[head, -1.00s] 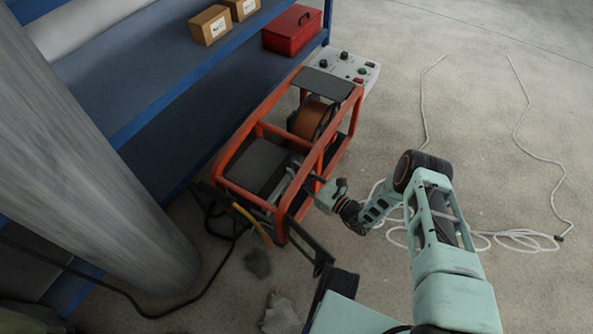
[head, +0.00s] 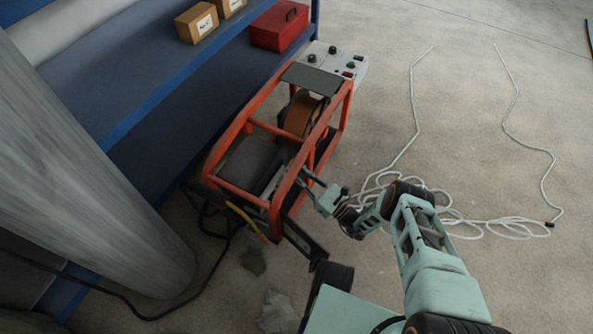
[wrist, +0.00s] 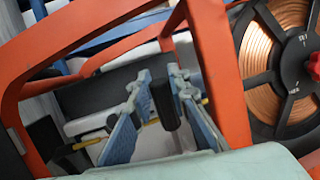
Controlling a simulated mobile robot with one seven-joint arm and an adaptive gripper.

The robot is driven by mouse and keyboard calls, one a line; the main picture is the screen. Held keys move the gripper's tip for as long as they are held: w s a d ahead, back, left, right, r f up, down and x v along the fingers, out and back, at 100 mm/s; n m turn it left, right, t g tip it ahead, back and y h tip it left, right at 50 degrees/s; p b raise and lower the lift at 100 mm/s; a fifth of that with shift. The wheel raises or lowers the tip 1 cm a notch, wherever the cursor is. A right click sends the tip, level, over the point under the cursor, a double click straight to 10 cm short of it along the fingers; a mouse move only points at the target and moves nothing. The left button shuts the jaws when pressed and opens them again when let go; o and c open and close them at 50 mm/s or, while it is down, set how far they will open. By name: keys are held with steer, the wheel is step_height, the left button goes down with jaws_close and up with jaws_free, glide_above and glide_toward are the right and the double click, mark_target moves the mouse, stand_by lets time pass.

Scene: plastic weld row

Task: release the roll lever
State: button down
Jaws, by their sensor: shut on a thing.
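My gripper (wrist: 162,112) has its two blue-grey fingers on either side of a dark upright lever grip (wrist: 166,104), which I take to be the roll lever, and is shut on it. In the head view my gripper (head: 308,178) reaches in at the near right side of the orange welder frame (head: 262,128). The lever is too small to make out there.
A copper wire spool (wrist: 272,62) sits inside the frame, close right of my fingers. Orange bars surround my gripper. A control box (head: 335,62) stands behind. White cable (head: 480,221) lies on the floor at right.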

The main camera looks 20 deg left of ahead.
steer(key=c, duration=1.8)
jaws_free()
steer(key=shift+d, duration=0.1)
steer(key=shift+s+d+f, duration=0.2)
steer(key=shift+d, duration=0.2)
steer(key=s+d, duration=0.3)
steer(key=d, duration=0.8)
steer(key=shift+s+d, duration=0.2)
steer(key=shift+d, duration=0.15)
